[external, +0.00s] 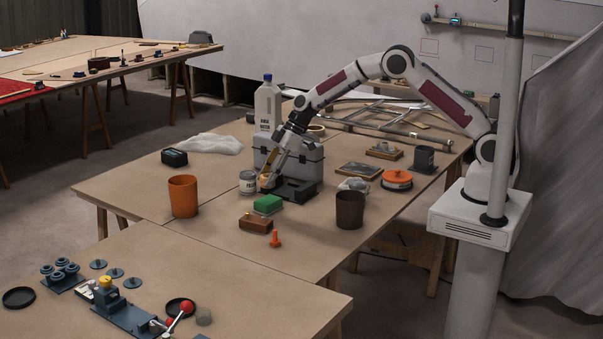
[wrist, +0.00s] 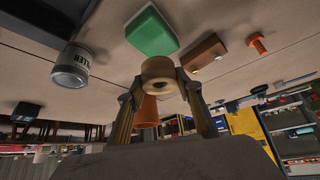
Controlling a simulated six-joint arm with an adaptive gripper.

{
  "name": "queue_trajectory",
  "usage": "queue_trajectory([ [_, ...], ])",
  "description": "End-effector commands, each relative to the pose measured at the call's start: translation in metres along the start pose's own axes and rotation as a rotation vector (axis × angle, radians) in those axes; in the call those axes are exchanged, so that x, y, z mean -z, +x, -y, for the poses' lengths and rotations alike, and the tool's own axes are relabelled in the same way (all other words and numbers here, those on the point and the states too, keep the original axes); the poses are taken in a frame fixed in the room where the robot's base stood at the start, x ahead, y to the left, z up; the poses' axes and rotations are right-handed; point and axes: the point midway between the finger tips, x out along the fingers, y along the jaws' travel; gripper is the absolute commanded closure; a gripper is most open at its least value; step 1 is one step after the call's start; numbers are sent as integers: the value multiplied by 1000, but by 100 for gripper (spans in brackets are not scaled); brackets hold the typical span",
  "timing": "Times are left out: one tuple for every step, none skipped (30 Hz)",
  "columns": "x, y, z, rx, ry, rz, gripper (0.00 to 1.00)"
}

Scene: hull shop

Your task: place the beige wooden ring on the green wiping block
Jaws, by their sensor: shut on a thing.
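The beige wooden ring (wrist: 157,71) is held between the two fingertips of my gripper (wrist: 158,80) in the wrist view, with its hole showing. In the external view my gripper (external: 267,180) is low over the table, just behind the green wiping block (external: 267,204); the ring is hard to make out there. The green block lies flat on the table and also shows in the wrist view (wrist: 152,32), beyond the ring.
A labelled can (external: 247,182) stands just left of my gripper, a dark tray (external: 298,191) to its right. A brown wooden block (external: 255,223) and an orange bolt (external: 275,240) are in front of the green block. An orange cup (external: 183,197) and dark brown cup (external: 350,210) stand either side.

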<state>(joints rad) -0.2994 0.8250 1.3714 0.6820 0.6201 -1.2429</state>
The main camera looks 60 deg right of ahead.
Motion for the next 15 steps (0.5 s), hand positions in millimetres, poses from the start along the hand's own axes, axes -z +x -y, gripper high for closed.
queue_trajectory([
  [-2,4,0,0,1,0,87],
  [-3,6,0,1,0,0,87],
  [-4,7,0,1,0,0,87],
  [-5,8,0,0,-1,-1,87],
  [-5,9,0,0,-1,-1,87],
  [-5,9,0,0,-1,-1,87],
  [-5,9,0,0,-1,-1,87],
  [-5,9,0,0,-1,-1,87],
  [-5,9,0,0,-1,-1,87],
  [-5,9,0,0,-1,-1,87],
  [-5,9,0,0,-1,-1,87],
  [-5,9,0,0,-1,-1,87],
  [-5,9,0,0,-1,-1,87],
  [-5,9,0,0,-1,-1,87],
  [-6,10,0,0,0,-1,87],
])
